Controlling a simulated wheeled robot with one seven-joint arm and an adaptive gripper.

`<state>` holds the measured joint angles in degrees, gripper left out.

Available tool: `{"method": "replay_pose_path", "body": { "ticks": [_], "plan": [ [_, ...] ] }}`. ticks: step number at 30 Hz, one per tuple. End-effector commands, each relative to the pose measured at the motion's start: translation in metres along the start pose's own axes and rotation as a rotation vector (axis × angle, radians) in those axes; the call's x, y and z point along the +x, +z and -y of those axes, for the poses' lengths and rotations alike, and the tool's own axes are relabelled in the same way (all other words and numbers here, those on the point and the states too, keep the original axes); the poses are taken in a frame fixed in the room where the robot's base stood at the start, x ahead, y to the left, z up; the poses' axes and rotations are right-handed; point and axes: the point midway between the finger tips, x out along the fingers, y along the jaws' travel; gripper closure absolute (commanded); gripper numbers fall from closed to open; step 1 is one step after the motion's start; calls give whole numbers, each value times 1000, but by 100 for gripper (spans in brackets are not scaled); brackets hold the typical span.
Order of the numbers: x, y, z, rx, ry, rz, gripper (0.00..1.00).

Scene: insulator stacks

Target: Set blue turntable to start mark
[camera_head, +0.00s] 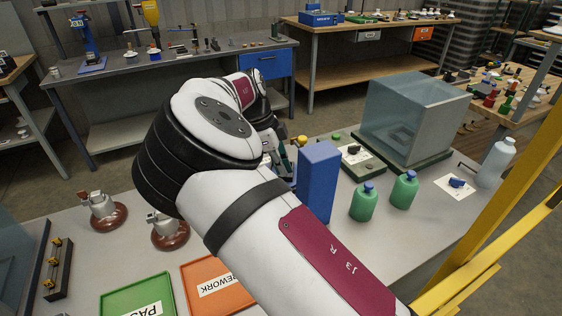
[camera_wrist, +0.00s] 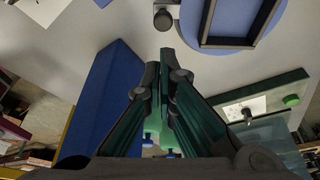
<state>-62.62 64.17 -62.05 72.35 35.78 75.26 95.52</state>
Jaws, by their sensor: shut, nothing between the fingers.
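The blue turntable (camera_wrist: 188,22) is a round disc at the top right of the wrist view, cut off by the frame edge. A dark rectangular frame (camera_wrist: 235,43) lies on it. A small dark round knob (camera_wrist: 163,19) stands at the disc's left side; I cannot tell whether it is joined to the disc. My gripper (camera_wrist: 165,55) is shut and empty, its tips just below the knob in the picture; contact cannot be told. In the head view my arm hides the turntable, and my gripper (camera_head: 284,163) shows only in part. I cannot make out a start mark.
A tall blue block (camera_head: 318,180) stands close beside my gripper, also in the wrist view (camera_wrist: 108,90). Green bottles (camera_head: 363,203), a clear box (camera_head: 412,115) and a green-edged control panel (camera_head: 358,158) stand to the right. Green (camera_head: 140,297) and orange (camera_head: 215,284) trays lie in front.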

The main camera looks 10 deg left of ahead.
Motion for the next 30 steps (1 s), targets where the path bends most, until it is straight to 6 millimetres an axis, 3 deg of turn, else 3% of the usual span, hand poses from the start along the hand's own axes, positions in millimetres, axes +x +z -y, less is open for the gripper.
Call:
{"method": "replay_pose_path", "body": {
  "ticks": [6, 12, 25, 30],
  "plan": [
    [37, -1, -1, -1, 1, -3, 100],
    [54, 0, 0, -2, 0, -2, 100],
    [58, 0, 0, -3, -1, -1, 100],
    [54, 13, -4, 1, 1, 0, 100]
  ]
}}
